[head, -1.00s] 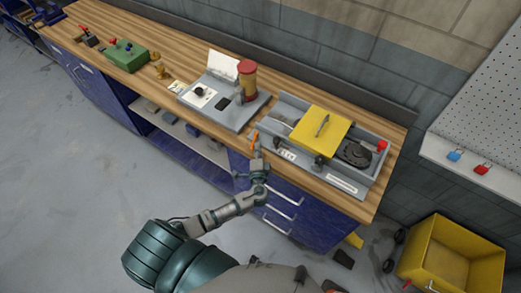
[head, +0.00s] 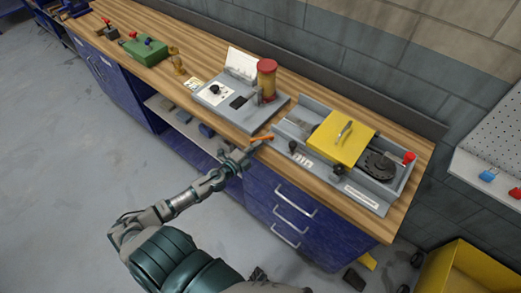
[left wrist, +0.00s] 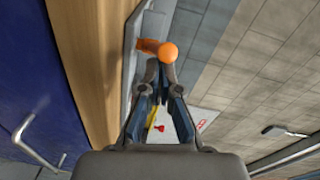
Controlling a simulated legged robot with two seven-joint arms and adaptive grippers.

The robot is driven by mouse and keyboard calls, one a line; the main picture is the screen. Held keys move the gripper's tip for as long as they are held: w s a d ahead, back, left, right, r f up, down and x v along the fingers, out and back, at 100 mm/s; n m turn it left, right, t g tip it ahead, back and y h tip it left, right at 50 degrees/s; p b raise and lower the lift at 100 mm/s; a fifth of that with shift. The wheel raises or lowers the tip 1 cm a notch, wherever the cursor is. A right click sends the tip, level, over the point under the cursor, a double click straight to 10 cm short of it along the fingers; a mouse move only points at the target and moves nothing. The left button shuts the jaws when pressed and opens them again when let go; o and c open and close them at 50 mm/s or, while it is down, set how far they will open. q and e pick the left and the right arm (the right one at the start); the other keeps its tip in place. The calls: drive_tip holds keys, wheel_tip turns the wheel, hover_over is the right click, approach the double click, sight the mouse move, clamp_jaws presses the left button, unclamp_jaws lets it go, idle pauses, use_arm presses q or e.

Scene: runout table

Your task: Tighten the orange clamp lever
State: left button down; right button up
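The orange clamp lever (head: 262,138) is at the front edge of the grey machine bed (head: 290,152), near its left end. It lies roughly crosswise in the head view. In the left wrist view its shaft comes out from the left and ends in a round orange knob (left wrist: 168,52). My left gripper (head: 245,152) is at the lever, just off the bench's front edge. In the left wrist view its fingertips (left wrist: 159,66) are drawn close together, right below the knob. I cannot tell whether they touch it. My right gripper is not in view.
A yellow cover (head: 342,138) and a red knob (head: 408,158) are on the machine. A grey unit with a red-topped column (head: 267,80) stands left of it. Open floor lies left.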

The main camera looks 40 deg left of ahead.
use_arm(q)
drive_tip(key=shift+w+a, duration=0.1)
drive_tip(key=shift+a, duration=0.35)
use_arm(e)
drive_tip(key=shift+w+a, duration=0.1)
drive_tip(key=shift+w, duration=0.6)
use_arm(q)
drive_tip(key=shift+a+r, duration=0.1)
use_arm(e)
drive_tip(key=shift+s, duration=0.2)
